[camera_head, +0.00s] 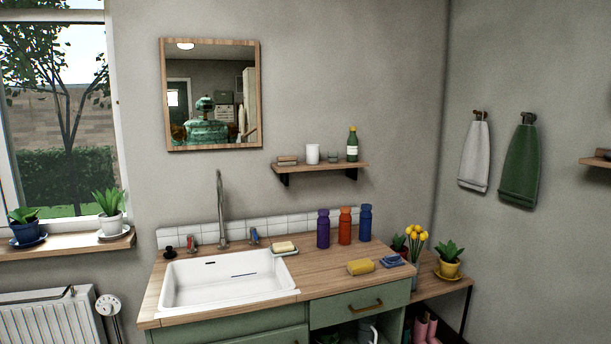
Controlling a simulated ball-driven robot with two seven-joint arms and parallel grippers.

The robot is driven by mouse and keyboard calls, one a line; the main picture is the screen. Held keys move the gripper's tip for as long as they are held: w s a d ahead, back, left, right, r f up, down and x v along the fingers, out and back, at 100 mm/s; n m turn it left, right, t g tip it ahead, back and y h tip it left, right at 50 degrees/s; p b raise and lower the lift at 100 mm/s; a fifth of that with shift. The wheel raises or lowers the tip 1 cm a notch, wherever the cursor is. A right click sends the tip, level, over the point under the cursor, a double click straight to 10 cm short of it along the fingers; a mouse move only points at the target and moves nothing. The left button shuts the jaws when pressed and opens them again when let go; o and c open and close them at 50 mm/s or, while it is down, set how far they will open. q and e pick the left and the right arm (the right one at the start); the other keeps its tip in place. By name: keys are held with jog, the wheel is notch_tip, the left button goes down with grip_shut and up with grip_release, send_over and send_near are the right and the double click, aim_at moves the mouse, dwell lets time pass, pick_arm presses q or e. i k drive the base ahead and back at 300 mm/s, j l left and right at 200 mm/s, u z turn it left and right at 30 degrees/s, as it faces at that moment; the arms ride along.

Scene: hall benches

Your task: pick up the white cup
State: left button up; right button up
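A white cup (312,154) stands upright on a small wooden wall shelf (330,170) above the counter. It is a plain cylinder with no handle that I can see. To its right on the shelf are a small dark greenish glass (333,156) and a green bottle (352,144) with a pale label. To its left lies a small stack of brownish blocks or bars (287,160). Neither of my grippers shows in the head view, and nothing touches the cup.
A wooden counter (330,262) with a white sink (225,280) lies below the shelf. A tall faucet (221,205), purple, orange and blue bottles (345,226), a yellow sponge (361,267) and soap stand on it. A mirror (165,95) hangs left of the shelf.

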aim_at(312, 150)
jog(key=i+l+u, duration=0.1)
jog(key=i+l, duration=0.4)
jog(key=i+l+z, duration=0.2)
jog(key=i+l, duration=0.55)
jog(key=i, duration=0.1)
